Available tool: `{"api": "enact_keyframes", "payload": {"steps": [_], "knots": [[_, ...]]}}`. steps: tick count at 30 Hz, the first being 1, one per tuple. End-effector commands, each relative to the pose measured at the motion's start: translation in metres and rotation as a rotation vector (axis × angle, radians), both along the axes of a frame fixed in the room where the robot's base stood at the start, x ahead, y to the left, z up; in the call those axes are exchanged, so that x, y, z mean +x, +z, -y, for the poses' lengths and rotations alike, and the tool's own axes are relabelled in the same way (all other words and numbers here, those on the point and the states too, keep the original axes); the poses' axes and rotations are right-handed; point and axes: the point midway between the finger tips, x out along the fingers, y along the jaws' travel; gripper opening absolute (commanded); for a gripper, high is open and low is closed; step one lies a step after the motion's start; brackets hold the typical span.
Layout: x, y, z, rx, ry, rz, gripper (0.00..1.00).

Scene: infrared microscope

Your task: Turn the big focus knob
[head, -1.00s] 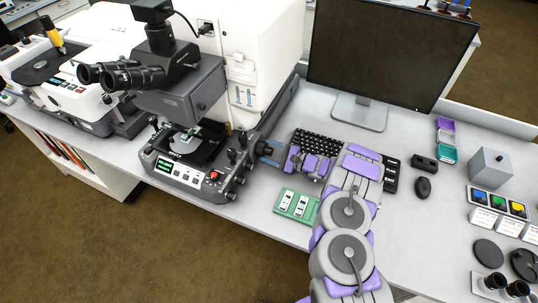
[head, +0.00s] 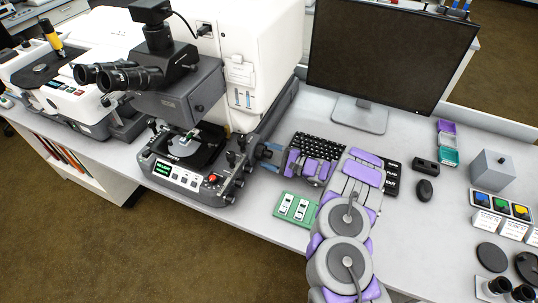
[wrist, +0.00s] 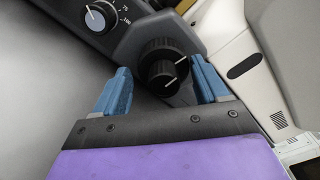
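The microscope (head: 180,95) stands left of centre on the bench. In the wrist view, the big focus knob (wrist: 158,47) is a dark ribbed ring on the microscope's side. A smaller black knob (wrist: 161,74) with a white line sits in front of it on the same axis. My gripper (wrist: 160,68) is open, with one blue finger on each side of the knobs and gaps visible. I cannot tell how deep the fingertips reach along the big knob. In the head view, my gripper (head: 269,156) is at the microscope's right side, and the knob there is mostly hidden.
A dial with numbers (wrist: 97,17) is at upper left in the wrist view. A keyboard (head: 318,147) lies beside my gripper, and a green slide tray (head: 297,208) is in front. The monitor (head: 390,55) stands behind. Bare bench lies in front of the microscope.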

Motion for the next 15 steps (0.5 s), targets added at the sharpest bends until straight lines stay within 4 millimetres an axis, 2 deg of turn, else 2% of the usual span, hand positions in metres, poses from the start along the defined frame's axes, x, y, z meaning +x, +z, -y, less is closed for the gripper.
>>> {"api": "enact_keyframes", "payload": {"steps": [1,4,11,15], "knots": [[0.0003,0.0004,-0.0001,0.001,-0.001,0.000,0.78],[0.0007,0.0011,-0.0008,0.000,-0.001,0.002,0.88],[0.0011,0.0018,-0.0015,0.001,-0.001,0.003,0.89],[-0.0008,0.0027,0.0056,0.001,-0.003,0.003,0.89]]}}
